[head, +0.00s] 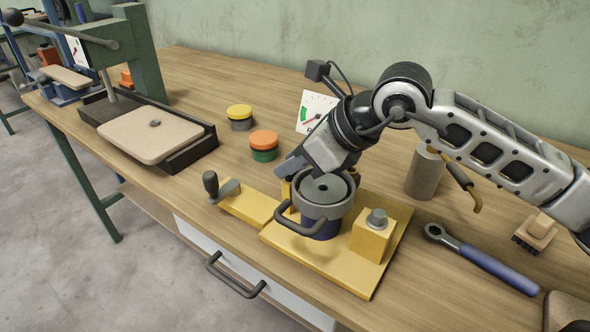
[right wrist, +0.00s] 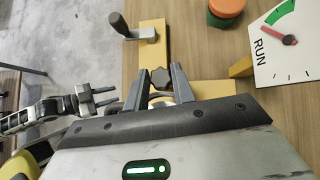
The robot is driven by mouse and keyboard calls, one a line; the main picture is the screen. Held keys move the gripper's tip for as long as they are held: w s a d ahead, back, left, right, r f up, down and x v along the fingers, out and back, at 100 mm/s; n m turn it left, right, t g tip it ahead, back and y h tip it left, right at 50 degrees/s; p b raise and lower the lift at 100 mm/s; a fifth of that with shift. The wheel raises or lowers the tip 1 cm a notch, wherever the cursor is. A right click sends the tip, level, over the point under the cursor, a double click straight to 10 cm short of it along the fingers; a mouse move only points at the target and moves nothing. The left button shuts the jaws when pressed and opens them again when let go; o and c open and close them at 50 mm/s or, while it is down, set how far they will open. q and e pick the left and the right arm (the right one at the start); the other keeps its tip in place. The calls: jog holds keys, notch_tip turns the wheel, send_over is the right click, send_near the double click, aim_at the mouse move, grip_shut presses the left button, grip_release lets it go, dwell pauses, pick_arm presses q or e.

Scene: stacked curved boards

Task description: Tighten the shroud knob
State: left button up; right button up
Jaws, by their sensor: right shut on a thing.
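The shroud knob (right wrist: 160,77) is a small dark lobed knob, seen between the fingertips of my right gripper (right wrist: 158,70) in the right wrist view. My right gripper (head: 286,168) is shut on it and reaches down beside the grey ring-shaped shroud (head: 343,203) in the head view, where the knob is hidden. My left gripper (right wrist: 98,97) shows at the left of the right wrist view, empty, fingers apart.
A yellow arm with a dark upright grip (head: 211,184) extends left of the base. A RUN gauge (head: 314,110) and stacked coloured buttons (head: 263,143) stand behind. A press (head: 140,60) stands at left.

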jog(key=m+t+b, duration=0.1)
jog(key=b, duration=0.1)
jog(key=m+t+h+b, duration=0.1)
jog(key=b, duration=0.1)
jog(key=shift+s+a+f+m, duration=0.1)
jog(key=shift+f+m, duration=0.25)
jog(key=shift+m, duration=0.05)
jog(key=m+t+h+b, duration=0.1)
jog(key=m+h+b, duration=0.1)
jog(key=b, duration=0.1)
jog(key=shift+s+a+m+b, duration=0.1)
jog(key=shift+m+b, duration=0.2)
jog(key=shift+b, duration=0.1)
jog(key=shift+r+m+t+h+b, duration=0.15)
jog(key=shift+m+t+h+b, duration=0.45)
jog(key=shift+m+b, duration=0.55)
jog(key=shift+b, duration=0.4)
jog(key=shift+r+m+h+b, duration=0.15)
jog(key=shift+m+h+b, duration=0.25)
jog(key=shift+m+h, duration=0.15)
pick_arm(q)
notch_tip(320, 180, down, 8)
jog(key=d+h, duration=0.1)
jog(key=shift+w+d, duration=0.3)
jog(key=shift+d, duration=0.1)
pick_arm(e)
jog(key=o, duration=0.7)
pick_arm(q)
jog(key=shift+r, duration=0.1)
